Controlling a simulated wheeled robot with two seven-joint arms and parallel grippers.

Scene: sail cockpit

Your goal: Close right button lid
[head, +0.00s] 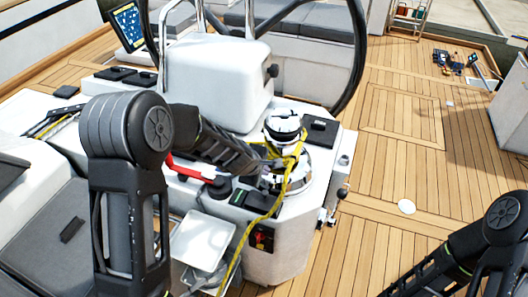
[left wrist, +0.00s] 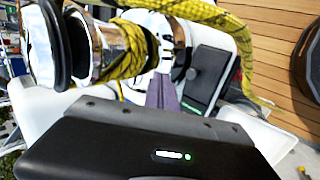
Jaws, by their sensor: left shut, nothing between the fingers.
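A small black panel with a green edge (head: 239,197) sits on the white console beside the winch. A black panel with a green strip (left wrist: 211,72) also shows in the left wrist view; I cannot tell for sure whether it is the button lid, or how far it is open. My left gripper (head: 268,177) is above the console, close to the chrome winch (head: 297,180), partly hidden by the rope and its own arm. In the left wrist view its narrow fingers (left wrist: 162,92) are together and empty, pointing toward the winch and panel. My right gripper is out of view.
Yellow rope (head: 246,232) wraps the winch and hangs down the console. A white-topped drum (head: 283,123) and black square cover (head: 320,131) are nearby. The steering wheel (head: 358,60) stands behind. Wooden deck (head: 385,200) at right is mostly clear.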

